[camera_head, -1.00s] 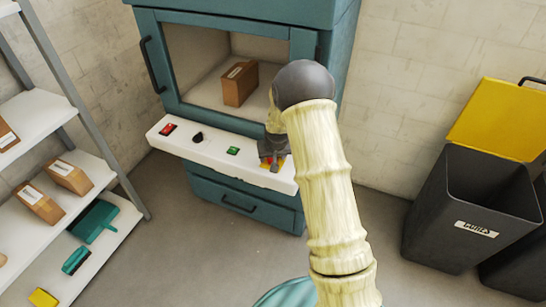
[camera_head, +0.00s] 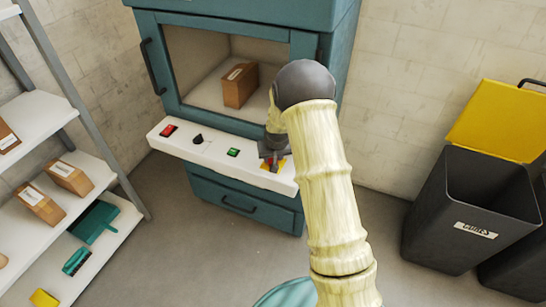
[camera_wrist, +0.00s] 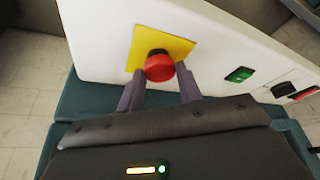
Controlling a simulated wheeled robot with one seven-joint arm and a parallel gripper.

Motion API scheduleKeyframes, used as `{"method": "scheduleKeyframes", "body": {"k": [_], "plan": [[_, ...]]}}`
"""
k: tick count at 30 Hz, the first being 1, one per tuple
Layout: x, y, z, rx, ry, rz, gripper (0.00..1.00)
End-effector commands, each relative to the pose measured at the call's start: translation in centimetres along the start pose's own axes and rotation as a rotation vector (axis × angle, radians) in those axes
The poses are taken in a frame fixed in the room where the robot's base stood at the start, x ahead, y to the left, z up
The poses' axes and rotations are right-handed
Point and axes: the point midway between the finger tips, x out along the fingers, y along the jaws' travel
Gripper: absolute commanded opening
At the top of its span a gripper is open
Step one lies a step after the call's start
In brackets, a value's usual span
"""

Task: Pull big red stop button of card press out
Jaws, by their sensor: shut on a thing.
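The big red stop button (camera_wrist: 159,67) sits on a yellow square plate (camera_wrist: 177,47) at one end of the press's white control panel (camera_wrist: 95,35). A black collar shows behind its red cap. In the wrist view my gripper (camera_wrist: 159,82) has one grey finger on each side of the cap, shut on it. In the head view my gripper (camera_head: 272,160) is at the right end of the white panel (camera_head: 210,150).
The panel also carries a green button (camera_head: 233,152), a black knob (camera_head: 198,139) and a red switch (camera_head: 169,131). Above it, a brown box (camera_head: 239,85) stands in the teal press (camera_head: 170,60). A shelf rack (camera_head: 75,90) is left, a dark bin (camera_head: 470,195) right.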

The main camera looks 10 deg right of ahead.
Motion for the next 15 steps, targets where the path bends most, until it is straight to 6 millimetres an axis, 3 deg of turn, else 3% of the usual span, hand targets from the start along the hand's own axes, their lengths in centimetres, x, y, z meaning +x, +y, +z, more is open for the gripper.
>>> {"method": "scheduleKeyframes", "body": {"k": [1, 4, 15], "plan": [[-0.28, -0.02, -0.31, 0.000, 0.007, 0.000, 0.39], [-0.27, -0.02, -0.30, 0.000, 0.007, 0.000, 0.57], [-0.54, -0.02, -0.23, 0.000, 0.005, 0.000, 0.57]]}}
